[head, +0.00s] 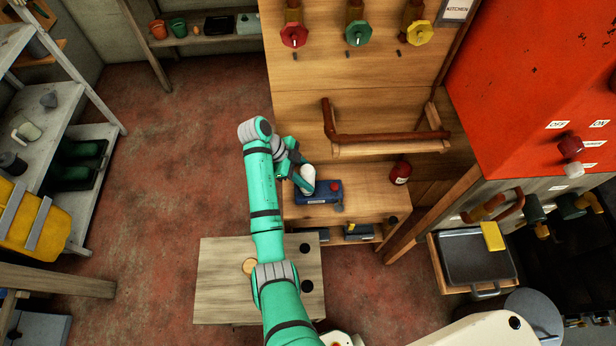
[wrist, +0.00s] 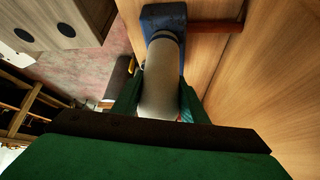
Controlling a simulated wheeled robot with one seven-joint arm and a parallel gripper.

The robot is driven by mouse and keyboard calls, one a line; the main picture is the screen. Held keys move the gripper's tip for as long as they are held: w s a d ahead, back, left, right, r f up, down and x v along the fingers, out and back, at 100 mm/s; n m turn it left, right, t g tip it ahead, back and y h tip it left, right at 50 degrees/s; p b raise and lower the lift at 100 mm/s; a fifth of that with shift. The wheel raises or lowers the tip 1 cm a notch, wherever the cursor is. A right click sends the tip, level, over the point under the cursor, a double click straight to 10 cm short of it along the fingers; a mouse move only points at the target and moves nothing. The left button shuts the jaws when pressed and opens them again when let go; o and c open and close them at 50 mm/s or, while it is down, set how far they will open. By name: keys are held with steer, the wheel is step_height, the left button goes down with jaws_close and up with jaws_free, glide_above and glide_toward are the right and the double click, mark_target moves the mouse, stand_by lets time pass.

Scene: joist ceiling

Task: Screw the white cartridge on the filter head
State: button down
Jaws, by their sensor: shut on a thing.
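The white cartridge (head: 308,178) is between the fingers of my gripper (head: 297,176), above the wooden bench. In the wrist view the cartridge (wrist: 160,82) lies lengthwise between the two green fingers of my gripper (wrist: 158,95), which are shut on it. The blue block that looks like the filter head (head: 322,196) rests on the bench, with a red knob on top. In the wrist view the filter head (wrist: 163,14) is at the far end of the cartridge. The cartridge's far end meets or overlaps it in the picture; I cannot tell whether they touch or are threaded.
A red bottle (head: 400,172) stands to the right on the bench (head: 365,202). A brown pipe (head: 385,138) runs along the wooden wall behind. A lower pale table (head: 225,290) is under my arm. A large red cabinet (head: 545,80) is at the right.

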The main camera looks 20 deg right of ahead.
steer(key=shift+w+r+m+g+y, duration=0.15)
steer(key=shift+m+g+y, duration=0.2)
steer(key=shift+m, duration=0.65)
steer(key=c, duration=1)
jaws_free()
steer(key=shift+a, duration=0.1)
steer(key=v, duration=1)
steer(key=shift+r, duration=0.2)
steer(key=shift+w+a, duration=0.1)
steer(key=shift+a, duration=0.05)
